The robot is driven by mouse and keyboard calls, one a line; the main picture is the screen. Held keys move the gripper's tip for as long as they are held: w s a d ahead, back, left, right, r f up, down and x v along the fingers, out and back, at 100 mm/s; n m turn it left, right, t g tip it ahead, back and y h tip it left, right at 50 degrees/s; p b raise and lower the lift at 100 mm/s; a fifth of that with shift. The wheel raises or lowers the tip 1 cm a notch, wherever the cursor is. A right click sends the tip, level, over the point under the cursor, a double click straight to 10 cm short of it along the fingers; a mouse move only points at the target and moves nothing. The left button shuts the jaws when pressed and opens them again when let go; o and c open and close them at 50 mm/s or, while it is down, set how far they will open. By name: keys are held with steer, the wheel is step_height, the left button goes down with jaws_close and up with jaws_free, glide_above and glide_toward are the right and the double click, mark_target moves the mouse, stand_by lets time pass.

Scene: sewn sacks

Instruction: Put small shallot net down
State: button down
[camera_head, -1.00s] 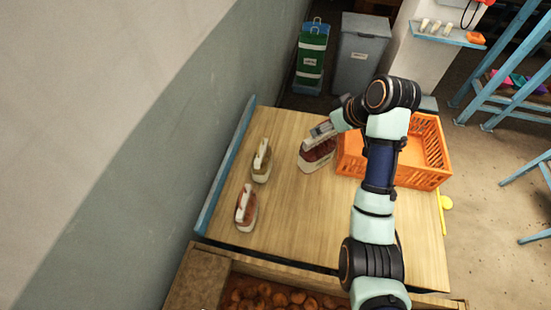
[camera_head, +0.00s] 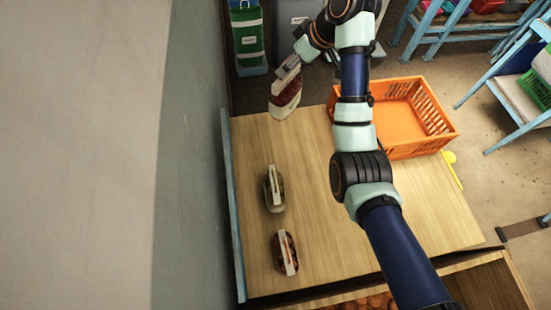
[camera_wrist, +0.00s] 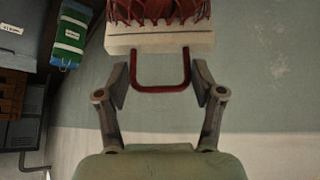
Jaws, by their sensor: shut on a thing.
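My gripper (camera_head: 288,72) is shut on the red handle of a red net with a cream header, which I take to be the small shallot net (camera_head: 284,100). The net appears at the far left edge of the wooden table (camera_head: 315,150) in the head view, seemingly held up in the air. In the wrist view, the fingers (camera_wrist: 160,88) stand at either side of the handle, with the cream header and red mesh (camera_wrist: 158,10) beyond. The net's far end is cut off there.
An olive-brown net (camera_head: 274,190) and a reddish net (camera_head: 285,254) lie at the table's left. An orange crate (camera_head: 447,140) stands at its far right. A blue rail (camera_head: 233,210) runs along the left edge by the wall. The table's middle is clear.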

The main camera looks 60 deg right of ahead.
mark_target(286, 109)
steer(key=shift+w+d+r, duration=0.1)
steer(key=shift+w+d, duration=0.1)
steer(key=shift+w, duration=0.35)
steer(key=shift+s+f, duration=0.15)
steer(key=shift+f, duration=0.3)
step_height(286, 109, down, 19)
steer(key=b, duration=0.3)
steer(key=shift+f, duration=0.1)
steer(key=shift+c, duration=0.7)
jaws_free()
steer(key=shift+f, duration=0.15)
steer(key=shift+r, duration=0.2)
steer(key=p+v, duration=0.2)
steer(key=v, duration=1)
